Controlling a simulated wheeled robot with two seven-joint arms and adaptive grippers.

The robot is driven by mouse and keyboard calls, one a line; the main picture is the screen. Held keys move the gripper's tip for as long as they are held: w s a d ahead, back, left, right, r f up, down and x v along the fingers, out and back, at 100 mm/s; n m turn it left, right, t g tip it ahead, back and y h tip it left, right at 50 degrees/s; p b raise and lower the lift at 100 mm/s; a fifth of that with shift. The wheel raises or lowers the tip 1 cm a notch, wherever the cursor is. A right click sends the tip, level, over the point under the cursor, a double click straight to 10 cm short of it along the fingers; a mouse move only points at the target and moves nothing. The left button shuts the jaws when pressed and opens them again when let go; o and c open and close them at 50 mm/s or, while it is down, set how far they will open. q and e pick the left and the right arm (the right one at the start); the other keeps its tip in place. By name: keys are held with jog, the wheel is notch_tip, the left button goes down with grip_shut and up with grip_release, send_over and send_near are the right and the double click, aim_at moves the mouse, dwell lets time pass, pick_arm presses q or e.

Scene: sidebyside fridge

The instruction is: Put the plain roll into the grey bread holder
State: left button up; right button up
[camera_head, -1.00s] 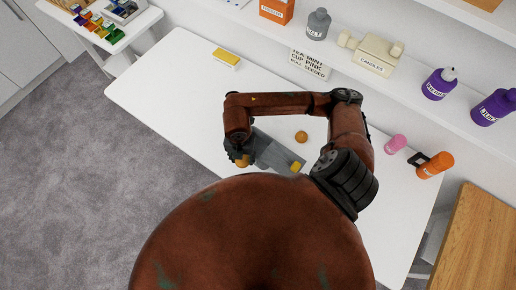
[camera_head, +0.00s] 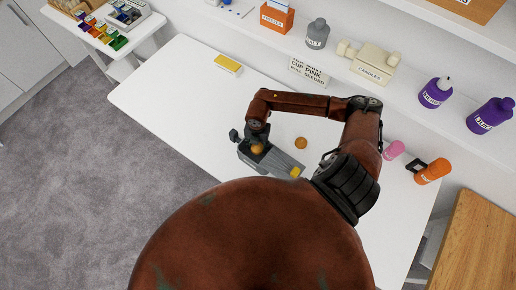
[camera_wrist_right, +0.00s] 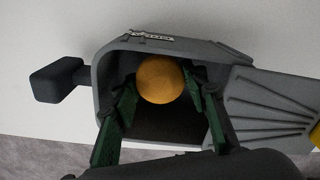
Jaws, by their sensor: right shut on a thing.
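My right gripper (camera_head: 257,143) is shut on a smooth golden-brown roll, which looks plain (camera_head: 257,149). The gripper is over the left part of the grey bread holder (camera_head: 252,161) on the white table. In the right wrist view the roll (camera_wrist_right: 160,79) sits between the two green fingers (camera_wrist_right: 161,88). It shows against the holder's dark hollow, inside the outline of the grey walls (camera_wrist_right: 112,65). I cannot tell whether it touches the bottom. A dark handle (camera_wrist_right: 56,79) sticks out from the holder. My left gripper is not in view.
A second roll (camera_head: 301,143) lies on the table right of the holder. A ribbed grey part (camera_wrist_right: 270,100) with a yellow end (camera_head: 295,172) adjoins the holder. A yellow-and-white block (camera_head: 228,66) and a lettered card (camera_head: 308,70) are farther back. The table's left part is clear.

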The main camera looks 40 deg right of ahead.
aim_at(258, 149)
jog(key=shift+d+f+p, duration=0.2)
jog(key=shift+f+p, duration=0.15)
jog(key=shift+f, duration=1.5)
jog(key=shift+f, duration=0.15)
jog(key=o, duration=1.1)
jog(key=shift+o, duration=0.2)
jog(key=shift+w, duration=0.1)
notch_tip(258, 149, up, 12)
jog(key=shift+r+b, duration=0.2)
jog(key=shift+b, duration=0.45)
